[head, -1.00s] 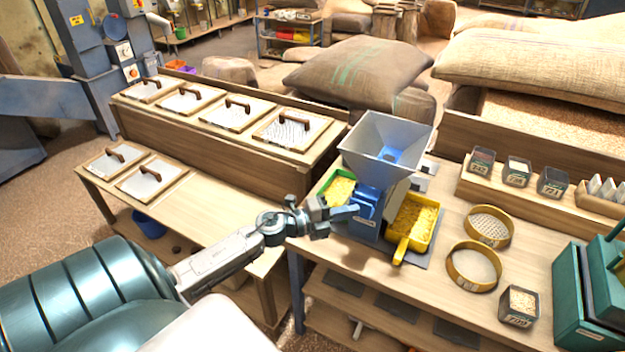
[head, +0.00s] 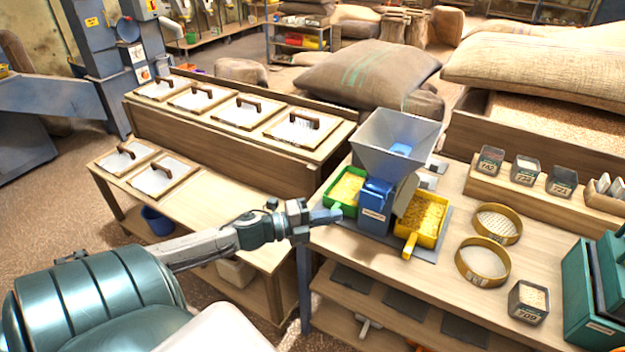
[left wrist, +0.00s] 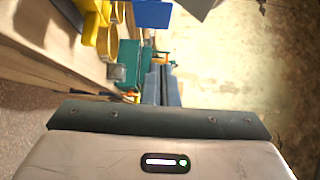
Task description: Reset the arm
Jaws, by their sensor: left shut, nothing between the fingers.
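My left gripper (head: 328,215) is shut and empty in the head view. It is at the left edge of the work table (head: 333,245), in front of the green tray (head: 334,200) and left of the blue mill (head: 376,208) with its grey hopper (head: 395,140). It looks close to the green tray, but I cannot tell whether they touch. The left wrist view shows a dark bar and a pale housing, with no fingertips in sight. My right gripper is not in view.
A yellow tray (head: 419,222) of grain sits right of the mill. Two brass sieves (head: 482,262) and a grain cup (head: 528,302) stand further right. A lower bench (head: 215,213) with lidded boxes is at left. Sacks (head: 368,78) lie behind.

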